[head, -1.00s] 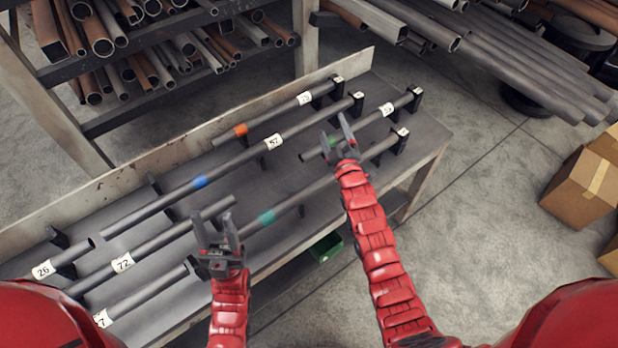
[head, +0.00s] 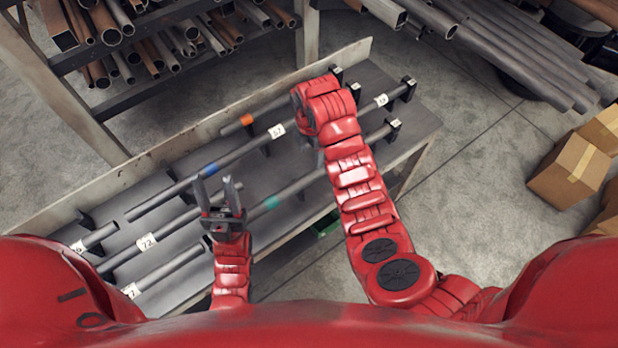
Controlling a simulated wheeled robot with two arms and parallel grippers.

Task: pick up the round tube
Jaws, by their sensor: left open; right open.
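Several grey tubes lie in black holders on the workbench (head: 425,118). One long tube (head: 155,200) has a blue band, one (head: 245,122) an orange band, one (head: 298,187) a teal band. Tubes with white labels lie at the left (head: 178,224) and front left (head: 170,272). I cannot tell which is the round tube. My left gripper (head: 221,190) is open and empty, its fingers pointing up in the picture, over the gap between the blue-banded and teal-banded tubes. My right arm bends over the right part of the bench; its gripper is hidden behind the arm.
A rack (head: 70,75) with many pipe ends stands behind the bench at upper left. More pipes (head: 510,65) lie at upper right. Cardboard boxes (head: 568,176) stand on the floor at the right. A low back wall (head: 190,138) edges the bench.

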